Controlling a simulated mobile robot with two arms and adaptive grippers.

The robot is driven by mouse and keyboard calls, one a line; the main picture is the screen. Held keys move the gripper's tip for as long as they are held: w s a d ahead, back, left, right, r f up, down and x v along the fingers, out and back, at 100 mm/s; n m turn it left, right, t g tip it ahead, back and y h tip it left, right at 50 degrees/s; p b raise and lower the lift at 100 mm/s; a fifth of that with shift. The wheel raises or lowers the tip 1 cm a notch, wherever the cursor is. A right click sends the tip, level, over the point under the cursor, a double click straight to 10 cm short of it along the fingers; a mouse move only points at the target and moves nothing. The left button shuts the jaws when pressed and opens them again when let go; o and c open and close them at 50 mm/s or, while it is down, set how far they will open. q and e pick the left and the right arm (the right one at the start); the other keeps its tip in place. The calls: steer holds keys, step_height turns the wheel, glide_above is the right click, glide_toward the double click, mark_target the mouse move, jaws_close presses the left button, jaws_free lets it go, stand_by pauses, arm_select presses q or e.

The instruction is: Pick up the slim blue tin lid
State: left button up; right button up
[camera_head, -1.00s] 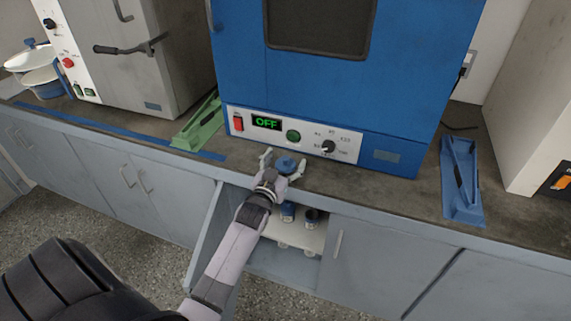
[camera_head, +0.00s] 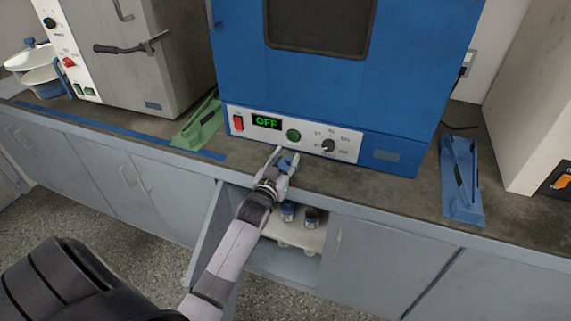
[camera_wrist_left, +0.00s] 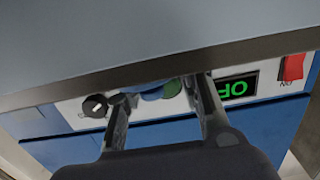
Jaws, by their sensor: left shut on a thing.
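The slim blue tin lid (camera_head: 285,163) is between the fingers of my left gripper (camera_head: 287,160), at the front edge of the counter below the blue machine's panel. The gripper is shut on the lid and partly hides it. In the left wrist view, the two fingers of the left gripper (camera_wrist_left: 160,95) stand on either side of the blue lid (camera_wrist_left: 150,85), of which only a small part shows. I cannot tell whether the lid still touches the counter. My right gripper is not in view.
The blue machine (camera_head: 400,90) stands right behind the gripper, its display reading OFF. An open cupboard below holds a shelf (camera_head: 300,238) with small tins (camera_head: 311,217). A green bracket (camera_head: 200,125) lies left, a blue bracket (camera_head: 461,180) right. The counter between is clear.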

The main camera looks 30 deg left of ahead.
arm_select(q)
steer(key=c, duration=0.3)
steer(key=shift+c, duration=0.2)
steer(key=shift+r, duration=0.1)
